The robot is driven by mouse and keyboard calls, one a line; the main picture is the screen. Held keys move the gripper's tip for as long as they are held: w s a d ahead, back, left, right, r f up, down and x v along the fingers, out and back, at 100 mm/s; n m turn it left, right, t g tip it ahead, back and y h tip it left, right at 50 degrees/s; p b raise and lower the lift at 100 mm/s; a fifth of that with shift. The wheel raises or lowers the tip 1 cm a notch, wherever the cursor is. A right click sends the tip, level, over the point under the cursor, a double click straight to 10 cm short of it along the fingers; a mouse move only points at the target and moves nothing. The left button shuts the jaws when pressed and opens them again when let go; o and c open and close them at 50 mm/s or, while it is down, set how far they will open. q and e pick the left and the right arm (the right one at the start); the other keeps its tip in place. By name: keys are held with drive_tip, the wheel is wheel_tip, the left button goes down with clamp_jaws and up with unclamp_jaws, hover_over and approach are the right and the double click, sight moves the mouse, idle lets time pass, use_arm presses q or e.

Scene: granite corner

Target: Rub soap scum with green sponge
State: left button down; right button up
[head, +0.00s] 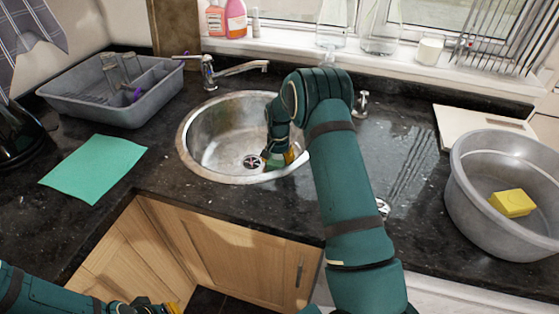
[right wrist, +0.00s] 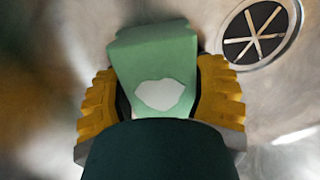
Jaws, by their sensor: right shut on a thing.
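My right gripper (head: 280,156) reaches down into the round steel sink (head: 225,125). In the right wrist view its yellow finger pads (right wrist: 160,95) are shut on the green sponge (right wrist: 155,50), one pad on each side. A whitish patch (right wrist: 160,94) shows on the sponge's face; I cannot tell whether it is soap scum. The sponge is close to the sink floor, beside the drain (right wrist: 258,35); contact is not clear. No separate scum is clearly seen on the steel. My left gripper (head: 160,308) is at the bottom edge, mostly cut off.
A grey basin (head: 470,205) with a yellow sponge (head: 512,203) stands at right. A grey dish tub (head: 75,105) and a green cloth (head: 95,168) lie left of the sink. The tap (head: 235,69) stands behind it. Bottles and glass line the windowsill.

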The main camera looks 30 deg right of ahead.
drive_tip(key=shift+r+p, duration=1.8)
drive_tip(key=shift+r, duration=1.25)
drive_tip(key=shift+r+p, duration=0.95)
drive_tip(key=shift+r, duration=0.55)
